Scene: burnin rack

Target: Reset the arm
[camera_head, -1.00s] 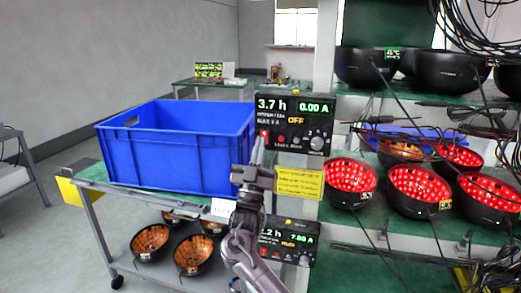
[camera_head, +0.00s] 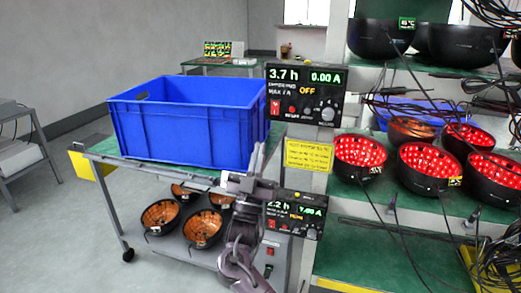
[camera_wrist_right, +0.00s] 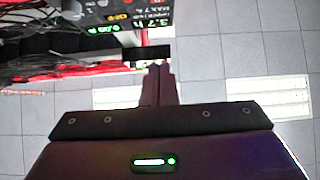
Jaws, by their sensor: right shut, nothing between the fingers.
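My right arm rises from the bottom centre of the head view. Its gripper (camera_head: 257,158) points up, in front of the blue crate's right end and just left of the upper control box (camera_head: 305,95). In the right wrist view the fingers (camera_wrist_right: 158,82) lie together, with nothing between them. The upper control box shows 3.7 h, 0.00 A and OFF, and its display also shows upside down in the wrist view (camera_wrist_right: 120,22). My left gripper does not show.
A blue crate (camera_head: 185,140) stands on a cart (camera_head: 95,150), with several orange-lined bowls on its lower shelf. A rack at right holds red-lit bowls (camera_head: 360,155) and hanging cables. A lower control box (camera_head: 293,213) is close right of my arm.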

